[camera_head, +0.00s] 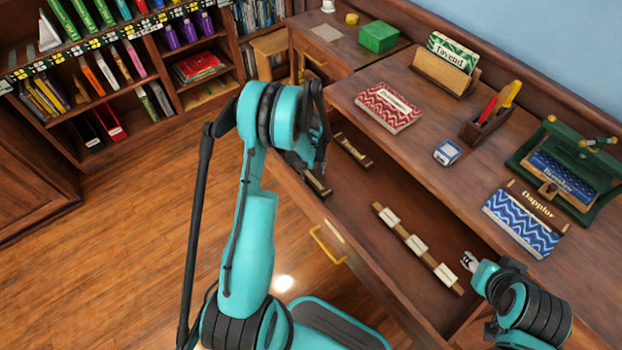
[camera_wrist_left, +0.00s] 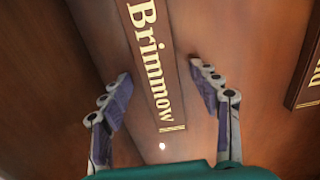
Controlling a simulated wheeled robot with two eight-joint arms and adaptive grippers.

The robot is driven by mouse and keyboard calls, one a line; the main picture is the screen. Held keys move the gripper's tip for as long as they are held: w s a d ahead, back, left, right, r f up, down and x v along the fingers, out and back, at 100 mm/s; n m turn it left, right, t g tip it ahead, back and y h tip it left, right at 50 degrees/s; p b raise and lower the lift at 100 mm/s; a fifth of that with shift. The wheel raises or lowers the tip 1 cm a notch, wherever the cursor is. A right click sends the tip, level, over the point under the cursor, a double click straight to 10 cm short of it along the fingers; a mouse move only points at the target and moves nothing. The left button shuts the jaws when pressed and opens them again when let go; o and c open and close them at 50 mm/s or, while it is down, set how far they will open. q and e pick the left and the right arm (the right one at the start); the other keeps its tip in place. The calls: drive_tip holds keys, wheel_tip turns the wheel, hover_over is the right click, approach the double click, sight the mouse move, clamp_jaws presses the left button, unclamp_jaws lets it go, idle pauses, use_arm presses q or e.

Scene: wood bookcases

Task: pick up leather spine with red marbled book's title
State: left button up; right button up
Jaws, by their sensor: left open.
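The red marbled book (camera_head: 388,108) lies flat on the desk; I cannot read its title clearly. A second leather spine (camera_head: 352,150) lies farther right in the drawer, partly seen at the wrist view's right edge (camera_wrist_left: 308,85). My right gripper (camera_head: 468,262) is over the drawer's right end.
The drawer (camera_head: 385,180) also holds a strip with white labels (camera_head: 418,246). Bookshelves stand left.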

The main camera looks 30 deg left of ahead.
use_arm(q)
drive_tip(key=shift+r, duration=0.1)
drive_tip(key=c, duration=1.1)
drive_tip(key=shift+r, duration=0.1)
